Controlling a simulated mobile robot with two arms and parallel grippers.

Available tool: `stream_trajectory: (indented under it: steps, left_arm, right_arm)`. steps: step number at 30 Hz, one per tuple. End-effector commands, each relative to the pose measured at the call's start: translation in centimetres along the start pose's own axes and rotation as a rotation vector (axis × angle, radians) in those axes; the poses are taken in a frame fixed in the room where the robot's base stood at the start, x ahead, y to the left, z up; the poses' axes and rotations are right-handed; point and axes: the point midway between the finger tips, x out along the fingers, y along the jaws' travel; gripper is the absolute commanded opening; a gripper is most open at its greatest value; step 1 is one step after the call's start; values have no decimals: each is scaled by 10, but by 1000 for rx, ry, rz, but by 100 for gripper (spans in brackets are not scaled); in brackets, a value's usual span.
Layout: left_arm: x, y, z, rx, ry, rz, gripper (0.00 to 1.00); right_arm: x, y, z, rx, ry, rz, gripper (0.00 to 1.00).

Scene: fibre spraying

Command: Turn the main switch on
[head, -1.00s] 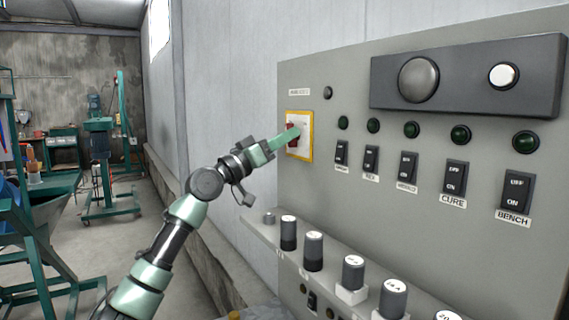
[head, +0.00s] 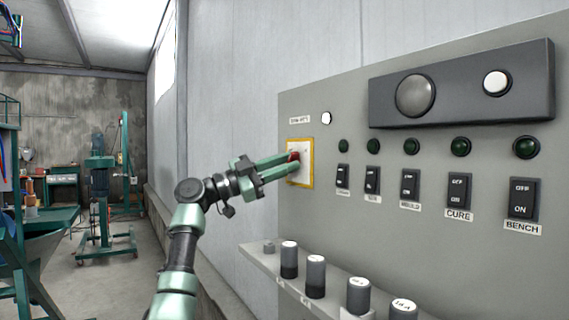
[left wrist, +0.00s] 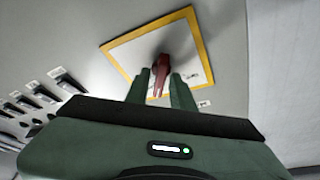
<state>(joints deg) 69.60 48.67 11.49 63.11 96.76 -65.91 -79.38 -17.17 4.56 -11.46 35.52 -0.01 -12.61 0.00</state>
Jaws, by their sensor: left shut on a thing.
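The main switch is a red knob (head: 295,156) on a white plate with a yellow border (head: 307,150), at the left end of the grey panel. My left gripper (head: 289,162) is shut on the red knob, its two green fingers lying one above the other in the head view. In the left wrist view the red knob (left wrist: 161,68) stands between the green fingertips (left wrist: 160,82), which hide part of it. The small round lamp (head: 326,118) above the switch is bright white. My right gripper is not in view.
The grey panel (head: 420,220) carries dark green lamps and black rocker switches (head: 458,189) to the right of the knob. A ledge with several dark round knobs (head: 316,277) juts out below. Green machinery (head: 100,200) stands back at the left.

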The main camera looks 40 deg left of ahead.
Motion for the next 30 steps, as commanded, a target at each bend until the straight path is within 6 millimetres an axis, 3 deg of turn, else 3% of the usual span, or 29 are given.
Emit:
stream_trajectory:
  steps: [12,28,29,30]
  left_arm:
    - [1,-1,0,168,-3,68,0]
    - [1,-1,1,191,-4,74,0]
    - [0,-1,1,191,-4,74,29]
    - [0,-1,1,191,-3,74,33]
  right_arm:
    - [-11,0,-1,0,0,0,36]
    - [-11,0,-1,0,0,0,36]
    - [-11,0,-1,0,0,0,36]
    - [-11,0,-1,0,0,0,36]
